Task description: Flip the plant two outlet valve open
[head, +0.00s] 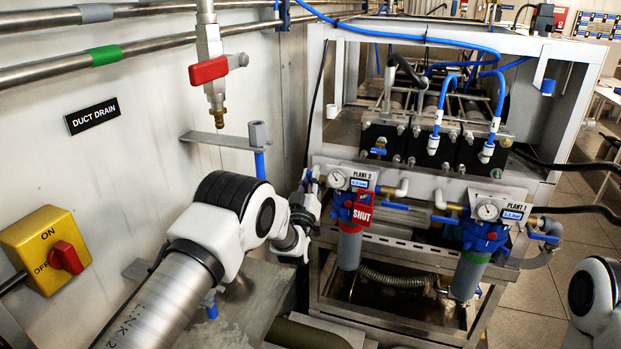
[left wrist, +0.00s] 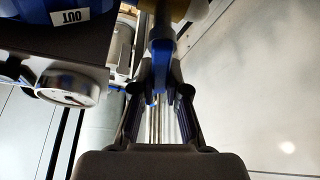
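The plant two unit is in the middle of the head view, with a round gauge (head: 337,179), a blue filter head and a red SHUT tag (head: 363,207). My left gripper (head: 308,192) is at the left side of this unit and partly hidden by its own wrist. In the left wrist view a blue valve lever (left wrist: 161,50) reaches down between the fingertips of my left gripper (left wrist: 162,82). The fingers stand close on both sides of the lever; whether they press on it I cannot tell. My right gripper is out of view.
An "OUT" label (left wrist: 70,17) and a gauge (left wrist: 68,88) are left of the fingers in the left wrist view. The plant 1 unit (head: 487,211) stands to the right. A hanging red-handled valve (head: 209,70) and a bracket (head: 220,140) are above my left arm.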

